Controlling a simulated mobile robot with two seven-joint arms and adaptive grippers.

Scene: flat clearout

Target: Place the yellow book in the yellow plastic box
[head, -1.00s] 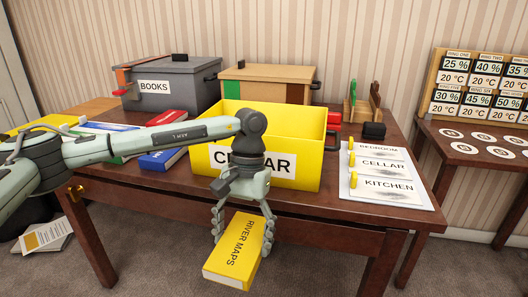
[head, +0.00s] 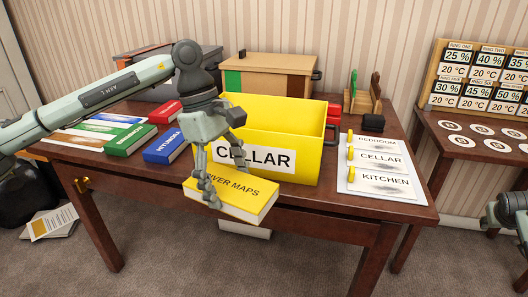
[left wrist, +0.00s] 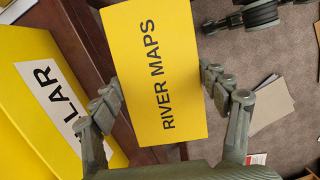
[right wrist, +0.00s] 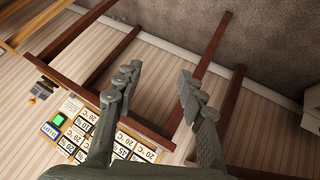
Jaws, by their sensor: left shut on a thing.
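The yellow book (head: 233,198), labelled RIVER MAPS, is held by my left gripper (head: 205,175) in front of the table edge, near the front of the yellow plastic box. In the left wrist view the book (left wrist: 152,75) sits between the two fingers of my left gripper (left wrist: 165,100). The yellow plastic box (head: 305,172), labelled CELLAR, stands open on the table beside the book; its label side shows in the left wrist view (left wrist: 28,125). My right gripper (right wrist: 160,90) has its fingers apart with nothing between them. Its arm shows at the right edge of the head view.
On the wooden table (head: 300,205) lie a blue book (head: 167,147), a green book (head: 127,138) and a red book (head: 166,110) to the left. A cardboard box (head: 266,68) stands behind. A sheet labelled BEDROOM, CELLAR, KITCHEN (head: 378,185) lies right of the yellow box.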

